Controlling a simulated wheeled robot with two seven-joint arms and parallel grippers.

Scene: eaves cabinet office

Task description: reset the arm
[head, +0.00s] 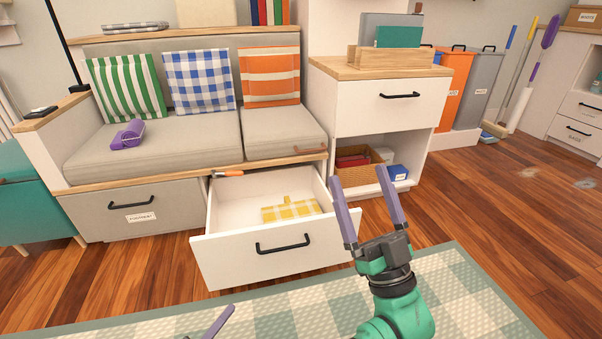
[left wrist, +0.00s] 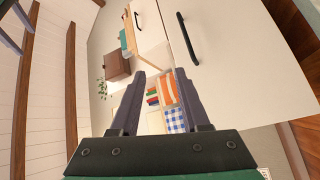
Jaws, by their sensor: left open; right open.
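My right gripper (head: 362,192) is open and empty in the head view, with two purple fingers pointing up just right of the open white drawer (head: 222,250). My left gripper shows in the head view only as a purple finger (head: 218,322) at the bottom edge. In the left wrist view my left gripper (left wrist: 160,84) is open, its fingers apart with nothing held between them. The drawer is pulled out below the bench seat.
A white cabinet (head: 385,112) with an open shelf stands right of the drawer. Orange (head: 455,85) and grey bins stand behind it. A checked rug (head: 440,290) lies in front.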

